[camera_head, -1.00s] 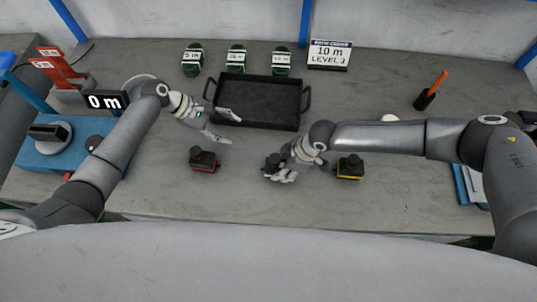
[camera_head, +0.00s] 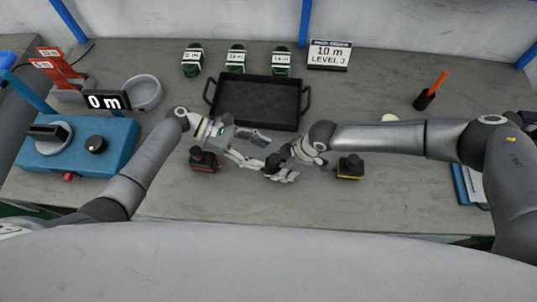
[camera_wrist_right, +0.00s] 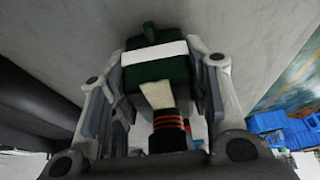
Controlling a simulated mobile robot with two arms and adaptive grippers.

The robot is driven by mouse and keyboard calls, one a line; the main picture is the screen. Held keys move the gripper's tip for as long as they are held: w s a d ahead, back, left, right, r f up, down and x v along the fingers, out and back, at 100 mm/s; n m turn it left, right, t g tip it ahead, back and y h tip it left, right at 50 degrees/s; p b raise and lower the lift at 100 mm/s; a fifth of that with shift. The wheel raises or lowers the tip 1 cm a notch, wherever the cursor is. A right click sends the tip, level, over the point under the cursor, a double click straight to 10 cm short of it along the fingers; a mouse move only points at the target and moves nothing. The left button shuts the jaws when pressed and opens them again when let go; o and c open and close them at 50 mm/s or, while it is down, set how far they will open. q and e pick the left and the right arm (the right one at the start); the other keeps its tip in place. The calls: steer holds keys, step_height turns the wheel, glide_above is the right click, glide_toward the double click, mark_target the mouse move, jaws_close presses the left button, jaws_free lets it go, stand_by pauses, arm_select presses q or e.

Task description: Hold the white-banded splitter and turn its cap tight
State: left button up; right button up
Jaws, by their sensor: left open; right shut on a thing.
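The white-banded splitter shows in the right wrist view as a dark green body with a white band (camera_wrist_right: 155,53), between the fingers of my right gripper (camera_wrist_right: 158,85). In the head view my right gripper (camera_head: 279,168) is shut on it, and only the splitter's dark top (camera_head: 273,160) shows. The band is hidden there. My left gripper (camera_head: 262,152) is open, its fingers pointing right, with the fingertips close to the splitter's left side. Whether they touch it I cannot tell. A red-banded splitter (camera_head: 204,161) stands under my left wrist. A yellow-banded splitter (camera_head: 350,167) stands right of my right gripper.
A black tray (camera_head: 256,121) lies behind the grippers, with three green labelled items (camera_head: 236,59) behind it. A sign (camera_head: 329,55) reads 10 m, level 3. A blue machine (camera_head: 118,145) with a 0 m display is at left. An orange-handled tool (camera_head: 437,84) stands at right.

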arm_select(q)
steer(key=shift+x, duration=1.9)
steer(key=c, duration=1)
steer(key=shift+w+m+g+y, duration=0.2)
steer(key=shift+m+g+y, duration=0.1)
steer(key=shift+m+g, duration=0.45)
steer(key=o, duration=1)
steer(key=shift+a, duration=0.1)
steer(key=v, duration=1.2)
